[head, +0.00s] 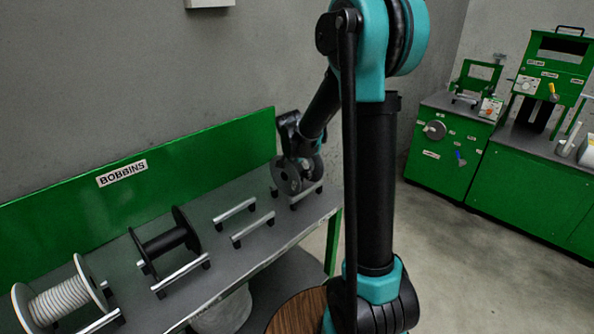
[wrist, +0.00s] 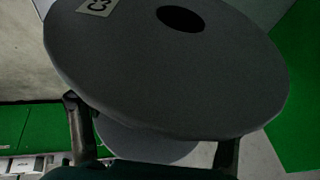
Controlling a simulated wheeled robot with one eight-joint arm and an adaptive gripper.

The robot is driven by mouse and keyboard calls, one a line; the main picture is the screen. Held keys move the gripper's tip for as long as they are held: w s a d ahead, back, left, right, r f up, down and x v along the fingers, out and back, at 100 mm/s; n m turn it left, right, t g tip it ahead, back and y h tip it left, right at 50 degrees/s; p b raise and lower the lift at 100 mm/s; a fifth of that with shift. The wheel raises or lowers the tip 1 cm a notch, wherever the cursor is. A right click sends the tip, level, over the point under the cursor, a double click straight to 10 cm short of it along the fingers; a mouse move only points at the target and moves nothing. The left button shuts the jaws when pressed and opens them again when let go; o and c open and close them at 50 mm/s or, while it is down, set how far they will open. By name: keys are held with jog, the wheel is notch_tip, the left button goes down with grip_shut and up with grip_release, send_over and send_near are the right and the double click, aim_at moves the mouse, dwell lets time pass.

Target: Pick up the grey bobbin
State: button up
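The grey bobbin (head: 288,178) rests at the far right end of the bobbin bench in the head view. Its round grey flange with a "C3" label and dark centre hole fills much of the wrist view (wrist: 170,70). A lighter rounded part of it shows below the flange. My gripper (head: 302,150) is at the bobbin, just above and behind it. In the wrist view its two fingers (wrist: 155,150) stand apart, one on each side of that lighter part, with a gap at the right finger. Contact at the left finger cannot be told.
The bench (head: 262,255) carries a dark bobbin (head: 167,240), a white-wound bobbin (head: 62,298) and an empty pair of rails (head: 245,223). A green "BOBBINS" back panel (head: 200,160) stands behind. Green machines (head: 530,175) stand at the right, with clear floor before them.

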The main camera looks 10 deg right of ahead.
grip_shut()
dwell(0.3)
jog(key=shift+r, duration=0.1)
